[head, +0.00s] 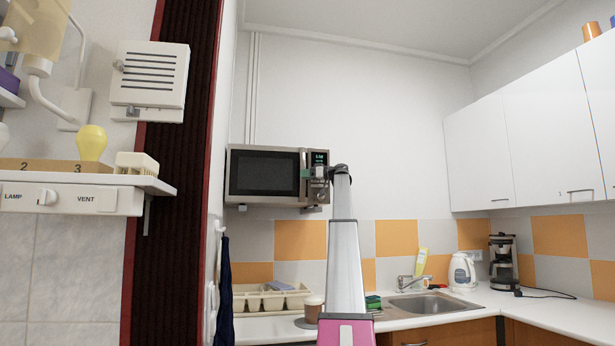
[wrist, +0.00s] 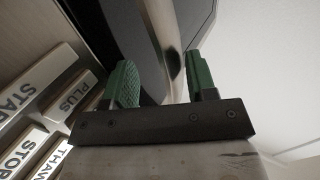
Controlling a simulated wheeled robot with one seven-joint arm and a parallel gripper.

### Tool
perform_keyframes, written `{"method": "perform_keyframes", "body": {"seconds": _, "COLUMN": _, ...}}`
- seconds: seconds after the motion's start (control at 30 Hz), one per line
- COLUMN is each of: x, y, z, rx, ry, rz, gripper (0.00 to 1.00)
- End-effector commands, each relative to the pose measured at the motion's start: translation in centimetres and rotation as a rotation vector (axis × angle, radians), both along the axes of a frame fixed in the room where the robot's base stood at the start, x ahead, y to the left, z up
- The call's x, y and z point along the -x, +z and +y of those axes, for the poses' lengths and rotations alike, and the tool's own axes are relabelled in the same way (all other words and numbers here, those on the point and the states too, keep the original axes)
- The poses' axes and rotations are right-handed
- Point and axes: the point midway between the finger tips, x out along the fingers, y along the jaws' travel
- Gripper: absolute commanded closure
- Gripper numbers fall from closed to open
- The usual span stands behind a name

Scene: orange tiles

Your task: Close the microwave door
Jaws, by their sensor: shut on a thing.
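The microwave (head: 317,157) is mounted on the wall, with a silver frame and a control panel on its right side. Its door (head: 262,173), with a dark window, looks shut or nearly shut in the head view; I cannot tell whether a small gap is left. My gripper (head: 309,173) is at the door's right edge, beside the panel. In the wrist view my gripper's green fingers (wrist: 163,82) stand on either side of the silver door handle (wrist: 167,45) and are shut on it. Control buttons (wrist: 50,125) show at the left there.
Below are a counter (head: 415,312) with a sink (head: 425,303), a dish rack (head: 262,299), a brown cup (head: 313,309), a white kettle (head: 462,272) and a coffee maker (head: 503,262). White cupboards (head: 535,130) hang at the right. The wall right of the microwave is clear.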

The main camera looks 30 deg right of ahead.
Motion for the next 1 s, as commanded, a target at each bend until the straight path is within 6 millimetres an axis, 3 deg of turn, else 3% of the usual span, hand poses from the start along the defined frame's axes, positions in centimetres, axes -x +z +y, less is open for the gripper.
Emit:
{"method": "perform_keyframes", "body": {"seconds": 0.03, "x": -0.8, "y": 0.0, "z": 0.0, "rx": -0.001, "ry": -0.010, "rz": 0.000, "gripper": 0.63}}
{"method": "perform_keyframes", "body": {"seconds": 0.47, "x": 0.0, "y": -0.1, "z": -0.7, "rx": -0.001, "ry": -0.014, "rz": -0.001, "gripper": 0.63}}
{"method": "perform_keyframes", "body": {"seconds": 1.0, "x": 6.8, "y": 0.1, "z": -6.3, "rx": -0.001, "ry": -0.005, "rz": -0.001, "gripper": 0.63}}
